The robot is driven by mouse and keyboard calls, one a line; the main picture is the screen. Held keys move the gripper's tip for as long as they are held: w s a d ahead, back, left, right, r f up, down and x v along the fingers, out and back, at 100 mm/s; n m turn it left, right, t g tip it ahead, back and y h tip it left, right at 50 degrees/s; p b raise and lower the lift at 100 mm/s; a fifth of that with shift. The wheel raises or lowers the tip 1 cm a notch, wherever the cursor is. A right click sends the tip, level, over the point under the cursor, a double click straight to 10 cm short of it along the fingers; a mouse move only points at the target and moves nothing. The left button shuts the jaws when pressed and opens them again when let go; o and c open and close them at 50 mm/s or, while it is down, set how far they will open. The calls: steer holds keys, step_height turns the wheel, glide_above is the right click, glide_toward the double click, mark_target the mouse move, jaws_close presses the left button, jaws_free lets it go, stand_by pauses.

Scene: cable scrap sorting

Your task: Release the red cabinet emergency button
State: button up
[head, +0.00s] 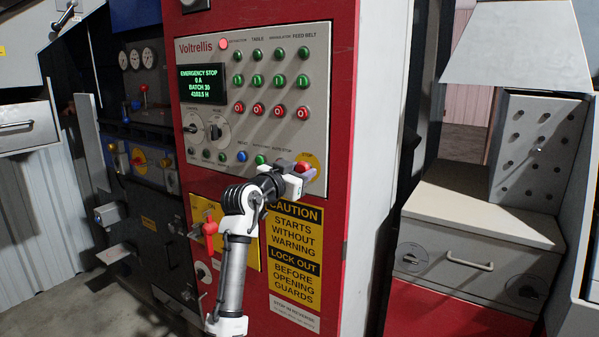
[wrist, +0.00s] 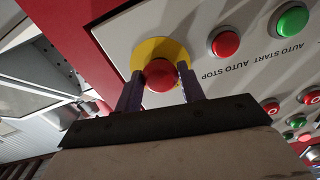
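The red emergency button (head: 303,166) is a round mushroom head on a yellow disc at the lower right of the grey control panel (head: 322,95) on the red cabinet. It also shows in the wrist view (wrist: 160,74). My gripper (wrist: 161,71) has one finger on each side of the button, and both fingertips appear to touch its rim. In the head view my gripper (head: 300,171) covers the button's lower part. The green-lettered display (head: 197,84) reads EMERGENCY STOP, 0 A, and a red lamp (head: 223,44) glows above it.
Green and red push buttons (head: 278,80) stand in rows above. A blue button (head: 242,156) and a green button (head: 261,159) sit left of my gripper. A red padlock-like item (head: 210,228) hangs lower left, beside a yellow caution sign (head: 293,255). A grey drawer unit (head: 460,257) stands right.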

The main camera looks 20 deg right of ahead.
jaws_close()
steer(key=shift+s+a+f+b, duration=0.2)
steer(key=shift+s+a+b, duration=0.2)
steer(key=shift+a+b, duration=0.15)
steer(key=shift+s+a+r, duration=0.1)
steer(key=o, duration=0.6)
jaws_free()
steer(key=shift+c, duration=0.2)
steer(key=shift+a, duration=0.1)
steer(key=b+v, duration=0.4)
steer(key=v, duration=0.9)
steer(key=shift+s+a, duration=0.25)
steer(key=shift+s, duration=0.05)
